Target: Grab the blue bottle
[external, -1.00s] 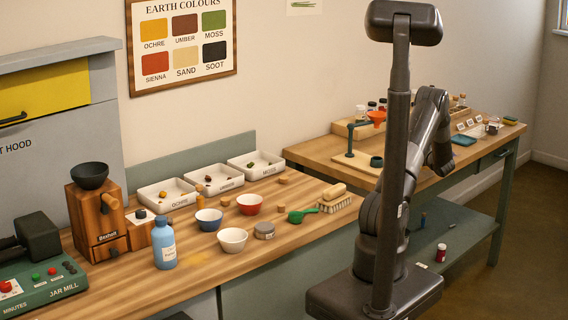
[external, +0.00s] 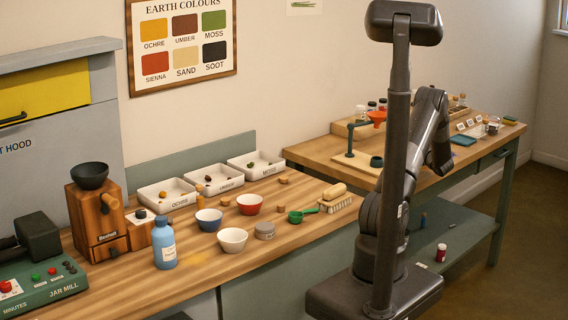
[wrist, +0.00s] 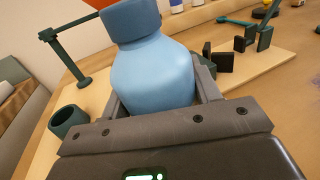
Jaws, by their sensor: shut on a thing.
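A blue bottle (wrist: 152,75) with a darker blue cap (wrist: 130,18) fills the middle of the wrist view. My gripper (wrist: 160,95) is shut on it, with one grey finger on each side of its body. The bottle's lower part is hidden by my gripper. In the external view my arm reaches over the far right table, and my gripper and the bottle in it are hidden there. Another light blue bottle (external: 164,248) with a pale label stands upright on the near table, well away from my arm.
A dark green stand (external: 352,145) holds an orange funnel (external: 376,116) on the far table. A dark green cup (wrist: 66,120) is left of my gripper in the wrist view. Small black blocks (wrist: 222,62) stand to the right. Bowls and trays crowd the near table.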

